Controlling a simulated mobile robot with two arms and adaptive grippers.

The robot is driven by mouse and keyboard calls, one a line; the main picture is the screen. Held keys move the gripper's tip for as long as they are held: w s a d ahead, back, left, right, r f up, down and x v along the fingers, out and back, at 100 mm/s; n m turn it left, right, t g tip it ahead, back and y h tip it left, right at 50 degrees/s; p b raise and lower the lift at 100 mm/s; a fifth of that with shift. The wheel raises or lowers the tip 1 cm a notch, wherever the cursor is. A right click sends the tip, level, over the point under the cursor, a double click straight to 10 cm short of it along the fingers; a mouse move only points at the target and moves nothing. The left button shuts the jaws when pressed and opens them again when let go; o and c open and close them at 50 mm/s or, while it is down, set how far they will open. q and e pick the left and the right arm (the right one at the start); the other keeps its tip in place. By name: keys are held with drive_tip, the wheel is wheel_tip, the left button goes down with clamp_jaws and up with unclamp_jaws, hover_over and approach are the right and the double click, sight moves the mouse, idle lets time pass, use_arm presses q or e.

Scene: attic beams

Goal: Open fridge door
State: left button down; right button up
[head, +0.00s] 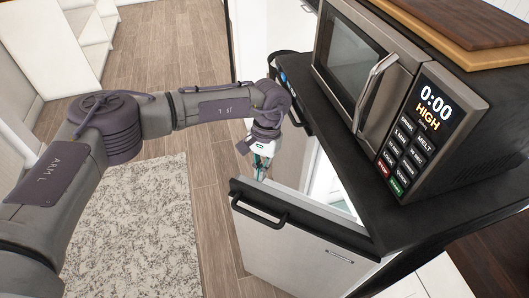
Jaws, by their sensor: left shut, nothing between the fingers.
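The fridge door (300,252) is a light grey panel with a dark top edge, low in the middle of the head view. It stands partly open, swung out from under the black counter, and a bright white interior shows in the gap. Its black bar handle (260,212) is on the front face near the free edge. My left gripper (259,173) is shut and empty. It is just beyond the door's free edge, near the gap side, and its tips are partly hidden. I cannot tell whether it touches the door. My right gripper is not in view.
A microwave (385,90) reading 0:00 sits on the black counter (352,165), with wooden boards (450,25) on top. A patterned rug (135,235) lies on the wood floor (165,50). White shelves (85,45) stand at the far left. Floor left of the door is clear.

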use_arm(q)
drive_tip(key=shift+s+a+p, duration=0.15)
drive_tip(key=shift+s+a, duration=0.1)
drive_tip(key=shift+s, duration=0.3)
drive_tip(key=shift+s+a+p, duration=0.15)
drive_tip(key=shift+s+a, duration=0.1)
drive_tip(key=shift+s, duration=0.3)
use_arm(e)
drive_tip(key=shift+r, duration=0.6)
